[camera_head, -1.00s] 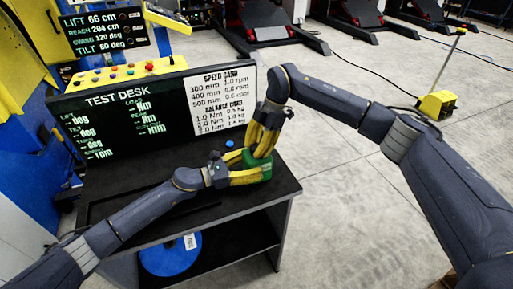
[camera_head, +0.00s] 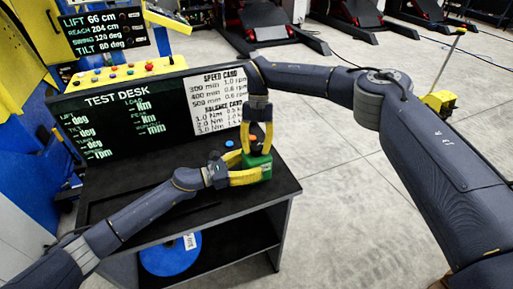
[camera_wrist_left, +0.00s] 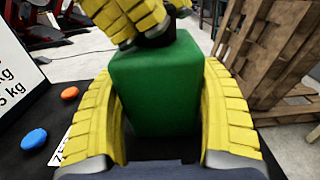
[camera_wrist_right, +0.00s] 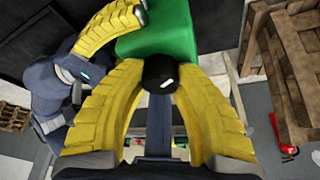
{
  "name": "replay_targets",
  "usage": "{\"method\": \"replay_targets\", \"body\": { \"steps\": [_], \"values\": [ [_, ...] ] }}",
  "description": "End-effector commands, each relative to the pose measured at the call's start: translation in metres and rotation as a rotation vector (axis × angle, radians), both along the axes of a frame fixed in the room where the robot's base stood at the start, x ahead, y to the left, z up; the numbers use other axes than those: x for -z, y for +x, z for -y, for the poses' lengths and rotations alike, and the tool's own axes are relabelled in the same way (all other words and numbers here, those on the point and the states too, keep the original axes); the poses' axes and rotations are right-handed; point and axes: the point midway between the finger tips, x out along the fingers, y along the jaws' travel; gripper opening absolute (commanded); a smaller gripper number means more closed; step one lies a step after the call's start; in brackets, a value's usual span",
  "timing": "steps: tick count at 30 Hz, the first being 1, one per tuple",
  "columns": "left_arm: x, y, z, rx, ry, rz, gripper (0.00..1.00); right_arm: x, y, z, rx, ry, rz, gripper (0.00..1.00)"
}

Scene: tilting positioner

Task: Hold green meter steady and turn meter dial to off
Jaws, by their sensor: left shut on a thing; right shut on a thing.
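The green meter (camera_head: 260,162) stands on the dark desk top near its right edge. My left gripper (camera_head: 253,167) is shut on the meter's body, one yellow finger on each side, as the left wrist view (camera_wrist_left: 158,85) also shows. My right gripper (camera_head: 257,150) points down from above at the meter. In the right wrist view, the black round dial (camera_wrist_right: 159,76) with a small white mark sits between its fingertips, which are shut on it. In the left wrist view, the right fingers cover most of the dial.
The test desk display (camera_head: 125,115) stands behind the meter. A blue button (camera_wrist_left: 34,139) and an orange button (camera_wrist_left: 69,93) lie on the desk beside it. A blue disc (camera_head: 168,256) is on the shelf below. Wooden pallets (camera_wrist_left: 278,50) stand beyond the desk; open floor lies to the right.

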Motion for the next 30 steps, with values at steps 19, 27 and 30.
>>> {"method": "replay_targets", "body": {
  "steps": [19,27,30],
  "values": [
    [0.0002,0.0003,-0.0002,-0.001,0.000,-0.001,0.22,0.0017,-0.0020,0.0001,-0.608,-0.002,-0.006,0.02],
    [0.0002,0.0005,-0.0004,-0.002,0.000,-0.001,0.22,0.0021,-0.0017,0.0010,-0.801,0.000,-0.007,0.02],
    [0.0001,0.0006,-0.0005,-0.002,0.000,-0.001,0.22,0.0020,-0.0019,0.0010,-0.853,0.000,-0.007,0.02]
  ]
}}
